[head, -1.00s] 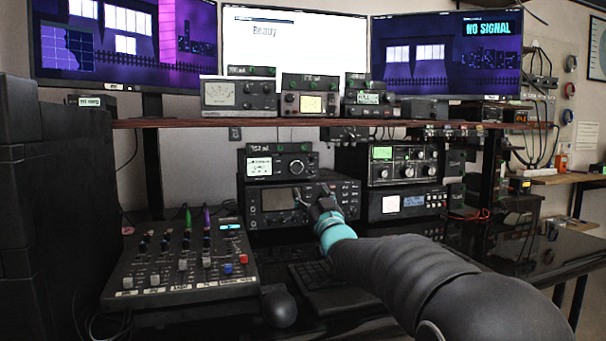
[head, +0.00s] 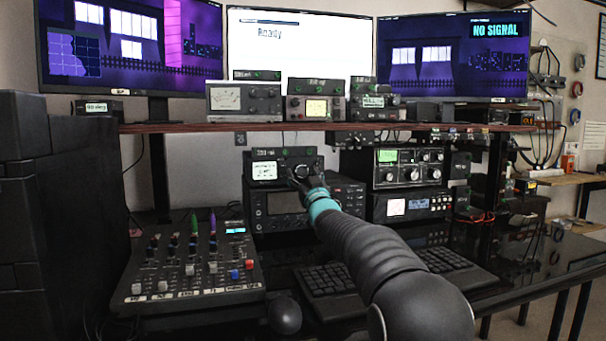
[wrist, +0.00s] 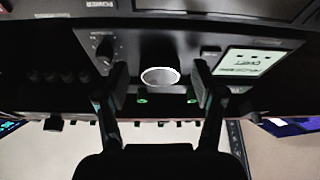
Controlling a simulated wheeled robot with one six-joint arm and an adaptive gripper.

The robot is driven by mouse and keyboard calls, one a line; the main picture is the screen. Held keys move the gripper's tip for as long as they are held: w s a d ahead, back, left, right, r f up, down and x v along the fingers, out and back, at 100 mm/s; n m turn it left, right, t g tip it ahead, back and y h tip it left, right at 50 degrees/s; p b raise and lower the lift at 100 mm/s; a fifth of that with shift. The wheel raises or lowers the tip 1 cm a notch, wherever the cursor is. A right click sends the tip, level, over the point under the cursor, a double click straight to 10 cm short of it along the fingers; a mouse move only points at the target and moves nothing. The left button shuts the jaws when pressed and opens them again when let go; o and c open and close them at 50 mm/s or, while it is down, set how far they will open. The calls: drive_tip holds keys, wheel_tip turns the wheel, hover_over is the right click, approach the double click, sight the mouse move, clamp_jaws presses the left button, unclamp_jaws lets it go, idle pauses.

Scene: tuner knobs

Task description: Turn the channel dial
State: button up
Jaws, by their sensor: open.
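A small black tuner box (head: 283,157) with a lit white screen (head: 264,171) sits on a larger black radio (head: 282,203), under the shelf. My gripper (head: 299,176) is at the right part of its front and hides the large dial there. In the wrist view, which is upside down, a round dial with a silver rim (wrist: 160,77) shows between the two spread fingers of my gripper (wrist: 160,70). The fingers appear apart from it on both sides. A smaller knob (wrist: 105,48) is left of it, and the lit screen (wrist: 258,62) is right. I cannot read a channel label.
A wooden shelf (head: 220,127) with small meters runs above the tuner. More radios (head: 408,168) stand to the right. A mixer (head: 190,262) is at the lower left, and a keyboard (head: 325,282) lies below my arm. The dark desk is open at right.

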drive_tip(key=c, duration=1.1)
drive_tip(key=shift+c, duration=0.2)
drive_tip(key=shift+f+m+b, duration=0.1)
drive_tip(key=shift+m+b, duration=0.3)
drive_tip(key=shift+m, duration=0.2)
drive_tip(key=shift+a+m+h+b, duration=0.1)
drive_tip(key=shift+m+h+b, duration=0.2)
drive_tip(key=shift+m+h, duration=0.1)
drive_tip(key=m+h+b, duration=0.1)
drive_tip(key=m+h, duration=0.1)
drive_tip(key=m, duration=0.1)
drive_tip(key=shift+t, duration=0.3)
drive_tip(key=m+h, duration=0.1)
drive_tip(key=m, duration=0.2)
drive_tip(key=shift+a+b, duration=0.1)
drive_tip(key=shift+b, duration=0.2)
drive_tip(key=shift+r+m+h+p, duration=0.25)
drive_tip(key=shift+m+h+p, duration=0.2)
drive_tip(key=shift+m+h, duration=0.9)
drive_tip(key=shift+m+y, duration=0.35)
drive_tip(key=shift+m, duration=0.1)
